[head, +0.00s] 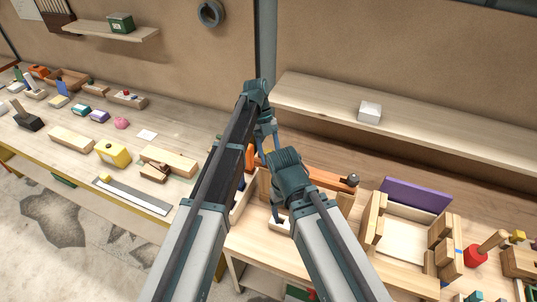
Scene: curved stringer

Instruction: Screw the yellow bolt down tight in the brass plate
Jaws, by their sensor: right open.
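I cannot pick out the yellow bolt or the brass plate for certain. A small yellow patch (268,147) shows between my two arms, mostly hidden, and I cannot tell what it is. My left gripper (269,139) points down at the far end of the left arm, near that patch; its jaws are too hidden to read. My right gripper (280,215) is open and points down over the bench, close above a small pale piece (279,225). I cannot tell whether it touches that piece.
A shelf with a white box (369,112) runs behind. A yellow case (113,153), wooden blocks and a steel strip (135,195) lie at left.

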